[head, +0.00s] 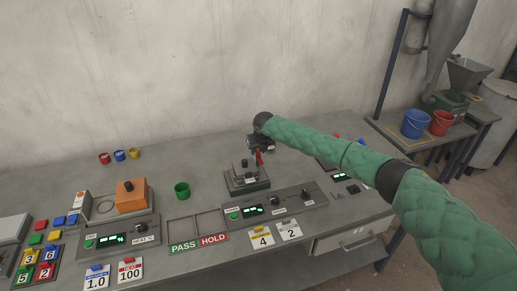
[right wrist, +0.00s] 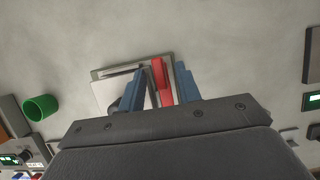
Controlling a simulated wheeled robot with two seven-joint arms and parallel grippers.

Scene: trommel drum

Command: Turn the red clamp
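The red clamp (head: 259,158) stands up from a small grey device on a dark green base (head: 247,187) in the middle of the table. In the right wrist view the clamp (right wrist: 160,84) is a red bar between the two blue fingers of my right gripper (right wrist: 161,80). A narrow gap seems to show on each side of the bar, so the fingers look open around it. In the head view my right gripper (head: 261,146) is at the clamp, partly hidden by its own wrist. My left gripper is not in view.
A green cup (head: 182,190) stands left of the device, and an orange block (head: 130,196) sits farther left. A control panel (head: 270,208) and a PASS/HOLD tray (head: 197,232) lie in front. The wall closes off the back.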

